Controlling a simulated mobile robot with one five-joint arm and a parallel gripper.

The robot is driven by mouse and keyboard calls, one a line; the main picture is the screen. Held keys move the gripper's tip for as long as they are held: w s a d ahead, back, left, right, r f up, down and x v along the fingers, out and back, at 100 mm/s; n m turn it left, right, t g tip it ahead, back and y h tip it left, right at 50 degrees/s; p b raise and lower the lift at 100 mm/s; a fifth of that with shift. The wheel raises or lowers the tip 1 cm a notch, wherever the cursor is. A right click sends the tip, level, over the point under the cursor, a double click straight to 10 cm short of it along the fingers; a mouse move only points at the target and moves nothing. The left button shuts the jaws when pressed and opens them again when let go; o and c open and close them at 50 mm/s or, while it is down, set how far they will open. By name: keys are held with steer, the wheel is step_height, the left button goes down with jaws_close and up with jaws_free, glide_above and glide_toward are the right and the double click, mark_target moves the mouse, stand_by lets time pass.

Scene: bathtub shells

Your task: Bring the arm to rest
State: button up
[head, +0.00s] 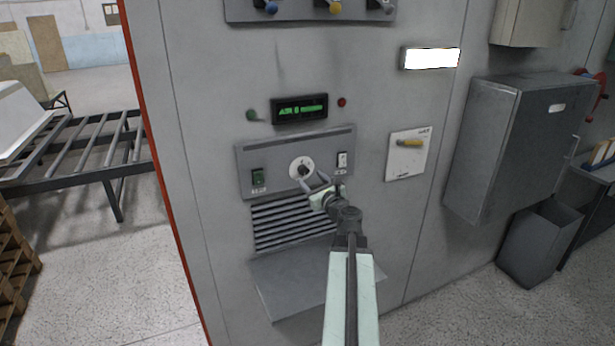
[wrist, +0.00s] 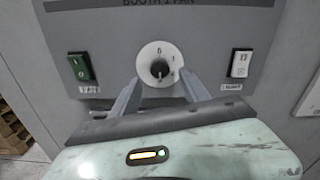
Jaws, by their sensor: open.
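My gripper (head: 311,183) is in front of a grey control panel (head: 246,159) on a tall grey cabinet. Its two fingers are open, one on each side below a round white dial with a dark knob (head: 302,169). In the wrist view my gripper (wrist: 158,88) has its fingers apart, with the dark knob (wrist: 159,69) showing between and just above their tips. Nothing is held. I cannot tell whether the fingers touch the knob. My arm reaches up from the bottom of the head view.
A green switch (head: 258,177) and a white switch (head: 342,160) flank the dial. A vent grille (head: 285,225) and a sloped ledge (head: 290,280) lie below. A grey box (head: 510,140) juts out at right, above a bin (head: 540,240). A roller conveyor (head: 80,150) stands at left; floor there is open.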

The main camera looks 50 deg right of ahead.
steer(key=v, duration=0.3)
